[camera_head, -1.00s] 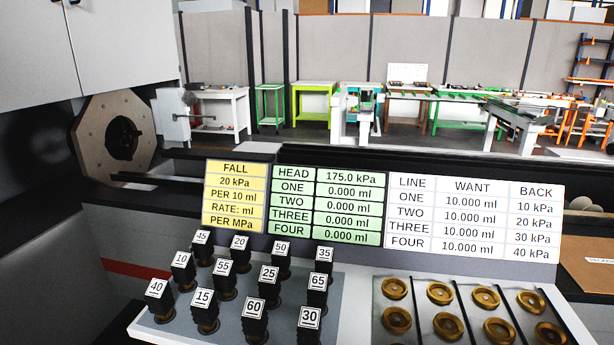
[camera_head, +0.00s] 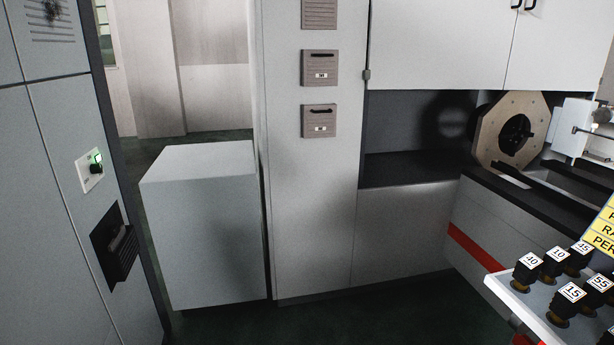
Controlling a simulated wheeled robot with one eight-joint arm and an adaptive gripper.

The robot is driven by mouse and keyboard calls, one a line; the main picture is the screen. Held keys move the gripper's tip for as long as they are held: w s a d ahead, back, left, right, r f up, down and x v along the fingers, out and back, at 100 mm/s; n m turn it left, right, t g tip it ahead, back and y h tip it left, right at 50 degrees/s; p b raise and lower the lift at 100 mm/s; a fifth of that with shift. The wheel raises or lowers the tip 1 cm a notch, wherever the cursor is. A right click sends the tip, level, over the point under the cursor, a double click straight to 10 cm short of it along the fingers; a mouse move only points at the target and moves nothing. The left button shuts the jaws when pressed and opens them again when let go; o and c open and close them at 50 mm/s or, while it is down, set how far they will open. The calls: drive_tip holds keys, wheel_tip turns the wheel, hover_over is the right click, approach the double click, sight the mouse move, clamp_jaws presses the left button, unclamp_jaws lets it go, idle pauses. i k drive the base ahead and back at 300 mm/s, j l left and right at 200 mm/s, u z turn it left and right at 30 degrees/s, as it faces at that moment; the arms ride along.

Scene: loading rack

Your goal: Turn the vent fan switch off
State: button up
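A small pale switch plate (camera_head: 90,169) is mounted on the grey cabinet front at the left. It carries a dark knob or toggle with a lit green light (camera_head: 98,158). Its label is too small to read, so I cannot tell if it is the vent fan switch. Below it is a dark recessed panel with a handle (camera_head: 116,244). A louvred vent (camera_head: 50,12) shows at the top left of the same cabinet. My gripper is not in view.
A grey box-like cabinet (camera_head: 205,225) stands beyond the switch cabinet. A tall panel (camera_head: 305,200) with small slotted plates stands in the middle. A tray of numbered black knobs (camera_head: 545,300) is at the lower right. Dark floor (camera_head: 330,315) is open in front.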

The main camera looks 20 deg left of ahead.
sight(97, 168)
drive_tip(key=i+j+u, duration=0.1)
drive_tip(key=u, duration=1.9)
drive_tip(key=i+l+u, duration=0.15)
drive_tip(key=i, duration=0.3)
